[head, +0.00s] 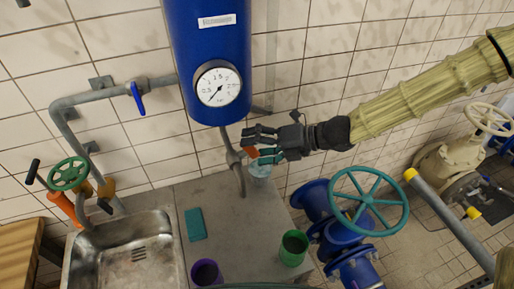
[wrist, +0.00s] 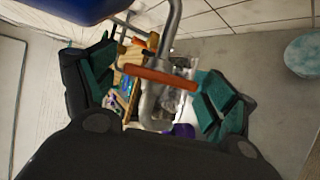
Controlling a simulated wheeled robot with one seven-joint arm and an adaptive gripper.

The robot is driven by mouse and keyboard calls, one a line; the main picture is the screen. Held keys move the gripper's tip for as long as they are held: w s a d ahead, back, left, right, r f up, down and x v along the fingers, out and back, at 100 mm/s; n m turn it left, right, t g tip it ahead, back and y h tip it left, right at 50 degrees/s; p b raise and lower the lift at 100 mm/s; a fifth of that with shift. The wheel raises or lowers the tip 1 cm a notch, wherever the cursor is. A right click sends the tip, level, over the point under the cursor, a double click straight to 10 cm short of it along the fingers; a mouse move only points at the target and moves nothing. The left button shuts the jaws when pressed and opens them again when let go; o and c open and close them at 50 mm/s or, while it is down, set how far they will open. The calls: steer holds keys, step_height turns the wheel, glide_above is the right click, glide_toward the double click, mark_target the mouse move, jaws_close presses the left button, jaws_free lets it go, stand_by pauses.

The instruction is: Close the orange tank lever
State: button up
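The orange lever (head: 250,152) sits on the grey outlet pipe (head: 235,160) below the blue tank (head: 207,60). My gripper (head: 257,146) is at the lever from the right, with its teal fingers apart above and below it. In the wrist view the lever (wrist: 158,77) lies crosswise between the two open fingers of my gripper (wrist: 152,84). The lever's right end is close to the right finger; I cannot tell whether they touch. My gripper partly hides the lever in the head view.
A green cup (head: 293,248), a purple cup (head: 205,273) and a teal sponge (head: 195,224) are also there. A sink (head: 125,258) is left; a teal valve wheel (head: 368,201) is right.

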steer(key=shift+s+f, duration=0.1)
steer(key=shift+d, duration=0.15)
steer(key=v, duration=1.1)
steer(key=shift+d+r, duration=0.25)
steer(key=shift+d, duration=0.1)
stand_by(0.5)
